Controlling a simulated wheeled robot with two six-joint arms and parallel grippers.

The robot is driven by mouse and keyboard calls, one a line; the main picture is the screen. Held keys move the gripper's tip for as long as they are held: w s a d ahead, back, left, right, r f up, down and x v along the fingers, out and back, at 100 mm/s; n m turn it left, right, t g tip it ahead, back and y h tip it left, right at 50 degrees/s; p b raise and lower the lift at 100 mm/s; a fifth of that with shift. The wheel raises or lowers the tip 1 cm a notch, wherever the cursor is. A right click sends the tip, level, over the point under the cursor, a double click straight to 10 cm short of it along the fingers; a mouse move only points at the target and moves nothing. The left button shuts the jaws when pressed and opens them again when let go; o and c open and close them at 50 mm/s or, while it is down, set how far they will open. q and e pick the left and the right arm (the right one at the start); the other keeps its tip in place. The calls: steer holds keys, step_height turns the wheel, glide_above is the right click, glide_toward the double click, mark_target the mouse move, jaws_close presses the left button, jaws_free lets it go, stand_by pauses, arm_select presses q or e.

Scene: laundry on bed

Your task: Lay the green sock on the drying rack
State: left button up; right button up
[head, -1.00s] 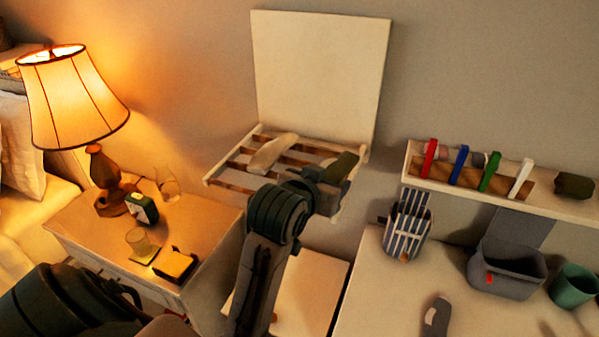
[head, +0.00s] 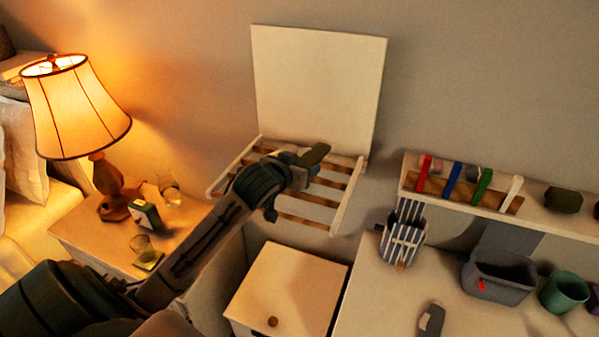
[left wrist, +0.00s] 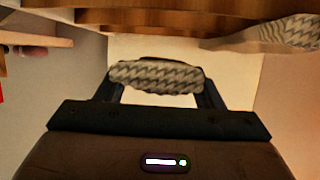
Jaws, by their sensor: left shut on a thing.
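The green sock (head: 314,154) is at the tip of my left gripper (head: 300,166), over the far part of the drying rack (head: 341,212). In the left wrist view the gripper (left wrist: 155,88) is shut on the sock (left wrist: 155,74), which shows a zigzag knit and spans both fingers. Wooden rack slats (left wrist: 160,17) fill the top of that view. Whether the sock touches the slats I cannot tell. My right gripper is not in view.
Another patterned cloth (left wrist: 285,32) lies along the slats. A white panel (head: 318,95) stands behind the rack. A lit lamp (head: 75,108) and nightstand are left; a shelf with coloured pegs (head: 453,182) is right. The rack's right-hand slats look bare.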

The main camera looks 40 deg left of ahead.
arm_select(q)
step_height(320, 180, down, 3)
steer(key=shift+d+p, duration=0.15)
steer(key=shift+p, duration=0.7)
steer(key=shift+f, duration=0.2)
steer(key=shift+f, duration=0.1)
steer(key=o, duration=0.9)
steer(key=shift+o, duration=0.2)
